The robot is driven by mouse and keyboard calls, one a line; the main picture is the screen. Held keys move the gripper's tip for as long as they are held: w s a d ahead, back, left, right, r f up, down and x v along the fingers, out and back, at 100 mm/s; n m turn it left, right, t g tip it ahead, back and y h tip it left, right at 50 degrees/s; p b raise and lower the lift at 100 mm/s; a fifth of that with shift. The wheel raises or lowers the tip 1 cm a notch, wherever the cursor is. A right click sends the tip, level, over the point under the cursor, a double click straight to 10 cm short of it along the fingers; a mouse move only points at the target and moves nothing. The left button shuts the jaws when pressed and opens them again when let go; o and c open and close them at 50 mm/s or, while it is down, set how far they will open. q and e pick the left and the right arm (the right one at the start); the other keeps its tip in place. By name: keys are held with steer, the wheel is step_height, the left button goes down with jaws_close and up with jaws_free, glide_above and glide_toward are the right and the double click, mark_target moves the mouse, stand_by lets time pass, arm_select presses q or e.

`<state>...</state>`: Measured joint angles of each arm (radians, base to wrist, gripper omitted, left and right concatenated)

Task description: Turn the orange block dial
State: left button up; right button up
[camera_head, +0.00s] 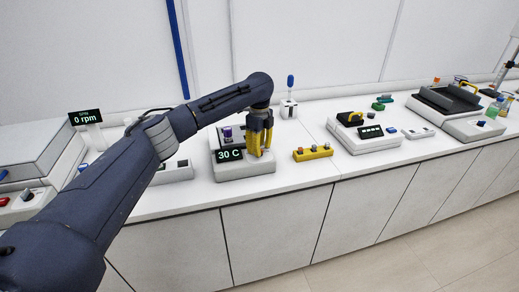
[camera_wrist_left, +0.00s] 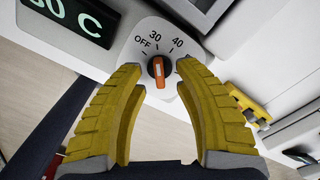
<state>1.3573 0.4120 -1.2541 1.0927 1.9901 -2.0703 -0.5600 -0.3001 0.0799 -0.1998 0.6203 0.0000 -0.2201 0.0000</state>
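The orange block dial (camera_wrist_left: 159,72) is a small black knob with an orange bar, on a white plate (camera_wrist_left: 140,50) marked OFF, 30 and 40 in the left wrist view. The bar stands nearly upright in that view, roughly in line with the 30. My left gripper (camera_head: 261,151), with yellow fingers, reaches down over the hot-plate device's front right and hides the dial in the head view. In the left wrist view its fingers are apart, one on each side of the dial, with gaps visible. The display (camera_head: 230,155) reads 30 C. My right gripper is not in view.
A yellow button box (camera_head: 312,153) stands just right of the device. A white box with a blue-topped stick (camera_head: 289,108) stands behind. A black-topped device (camera_head: 362,134) is further right. A 0 rpm display (camera_head: 87,117) is at the left.

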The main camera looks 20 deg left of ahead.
arm_select(q)
steer(key=shift+f, duration=0.3)
steer(key=shift+c, duration=0.3)
jaws_close()
